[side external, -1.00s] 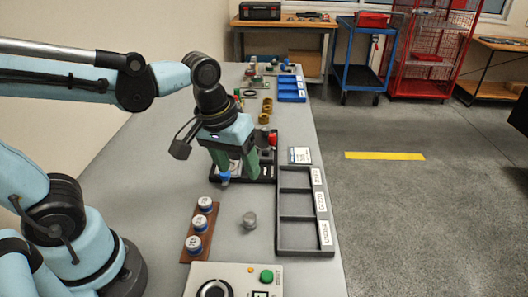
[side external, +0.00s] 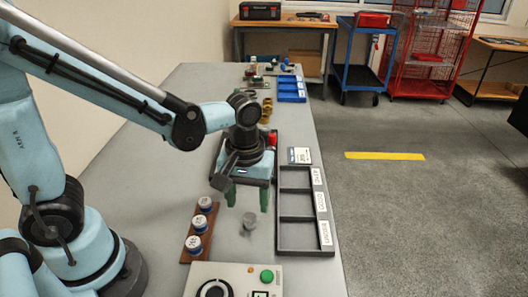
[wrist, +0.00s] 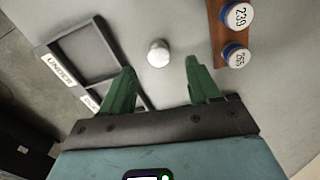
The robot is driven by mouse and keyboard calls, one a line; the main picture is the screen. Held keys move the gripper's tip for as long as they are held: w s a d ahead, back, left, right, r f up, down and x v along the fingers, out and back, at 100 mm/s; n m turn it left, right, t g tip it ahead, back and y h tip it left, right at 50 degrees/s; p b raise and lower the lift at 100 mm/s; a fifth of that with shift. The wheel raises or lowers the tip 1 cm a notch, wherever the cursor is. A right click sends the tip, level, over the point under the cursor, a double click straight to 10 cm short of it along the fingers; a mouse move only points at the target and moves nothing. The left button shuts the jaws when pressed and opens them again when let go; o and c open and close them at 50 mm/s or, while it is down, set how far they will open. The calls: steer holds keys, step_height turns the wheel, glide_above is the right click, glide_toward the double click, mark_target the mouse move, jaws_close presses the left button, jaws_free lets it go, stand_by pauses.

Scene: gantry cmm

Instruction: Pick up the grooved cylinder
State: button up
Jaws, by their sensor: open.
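A small grey cylinder (side external: 249,221) stands alone on the grey table, between the wooden rack and the black sorting tray. In the wrist view it shows as a pale round top (wrist: 158,53); no groove can be made out. My gripper (side external: 248,203) has green fingers pointing down and is above and just behind the cylinder in the side view. In the wrist view my gripper (wrist: 160,75) is open and empty, with the cylinder ahead of the gap between its fingertips and apart from both.
A wooden rack (side external: 186,256) with labelled white-and-blue round pieces stands left of the cylinder. The black sorting tray (side external: 308,252) with labelled compartments lies to the right. A control box (side external: 208,270) with a green button stands in front. The table around the cylinder is clear.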

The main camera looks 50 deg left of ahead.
mark_target(250, 217)
steer(key=shift+w+f, duration=0.1)
steer(key=shift+f, duration=2.65)
steer(key=shift+c, duration=0.2)
jaws_close()
steer(key=shift+r, duration=0.15)
